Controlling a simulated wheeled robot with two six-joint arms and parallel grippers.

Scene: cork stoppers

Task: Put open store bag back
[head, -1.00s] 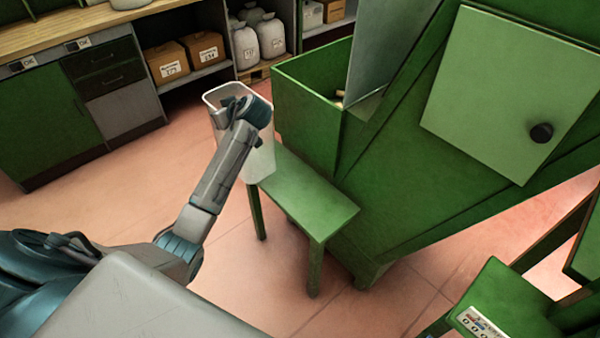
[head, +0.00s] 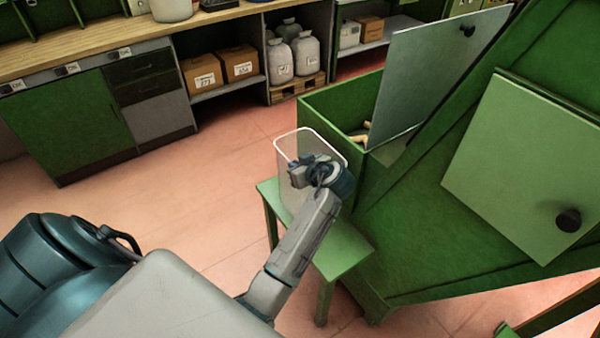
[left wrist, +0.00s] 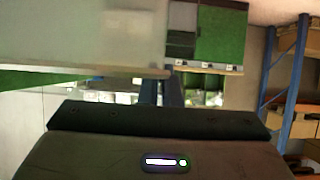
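A translucent, open-topped bag or tub (head: 296,197) with a pale rim is at the far end of a small green bench (head: 345,250), beside the green bin. I cannot tell whether it rests on the bench or hangs just above it. My left gripper (head: 299,172) is at its near rim and appears shut on its wall. In the left wrist view the pale wall (left wrist: 80,35) fills the upper left, and the dark fingers (left wrist: 162,92) cross its edge close together. My right gripper is not in view.
A green bin (head: 335,110) with cork pieces (head: 361,133) inside adjoins a large green machine (head: 430,230). Closed white sacks (head: 307,55) stand on a pallet under the wooden counter (head: 120,45), near cardboard boxes (head: 204,75). Pink floor between bench and cabinets is clear.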

